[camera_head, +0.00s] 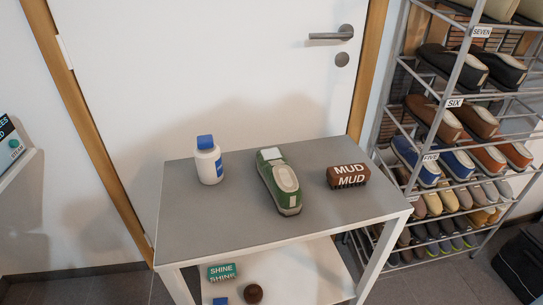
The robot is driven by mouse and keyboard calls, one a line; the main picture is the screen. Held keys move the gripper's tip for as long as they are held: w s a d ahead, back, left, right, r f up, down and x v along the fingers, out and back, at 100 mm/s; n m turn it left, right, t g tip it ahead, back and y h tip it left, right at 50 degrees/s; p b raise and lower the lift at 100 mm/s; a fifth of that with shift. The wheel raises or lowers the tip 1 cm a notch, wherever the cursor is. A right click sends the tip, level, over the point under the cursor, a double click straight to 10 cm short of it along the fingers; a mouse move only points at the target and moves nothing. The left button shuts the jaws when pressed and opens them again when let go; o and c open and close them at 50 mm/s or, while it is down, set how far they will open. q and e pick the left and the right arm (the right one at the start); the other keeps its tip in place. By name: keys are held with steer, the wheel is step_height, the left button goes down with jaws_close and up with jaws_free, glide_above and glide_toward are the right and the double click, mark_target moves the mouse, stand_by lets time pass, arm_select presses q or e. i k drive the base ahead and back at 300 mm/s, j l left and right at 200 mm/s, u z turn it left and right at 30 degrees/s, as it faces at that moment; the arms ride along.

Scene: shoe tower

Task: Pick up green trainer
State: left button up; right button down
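A green trainer (279,181) with a pale beige top and a white patch at its far end lies on the grey table top (220,229), near the middle. It points toward the front edge and slightly right. Neither of my grippers shows in the head view. Nothing touches the trainer.
A white bottle with a blue cap (209,162) stands left of the trainer. A brown brush marked MUD (348,176) lies right of it. A green SHINE box (222,271) and a brown ball (253,293) sit on the lower shelf. A shoe rack (414,122) stands at right.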

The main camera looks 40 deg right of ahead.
mark_target(274, 169)
steer(key=z, duration=1.3)
steer(key=j+u, duration=0.2)
steer(key=j, duration=0.25)
steer(key=i, duration=0.05)
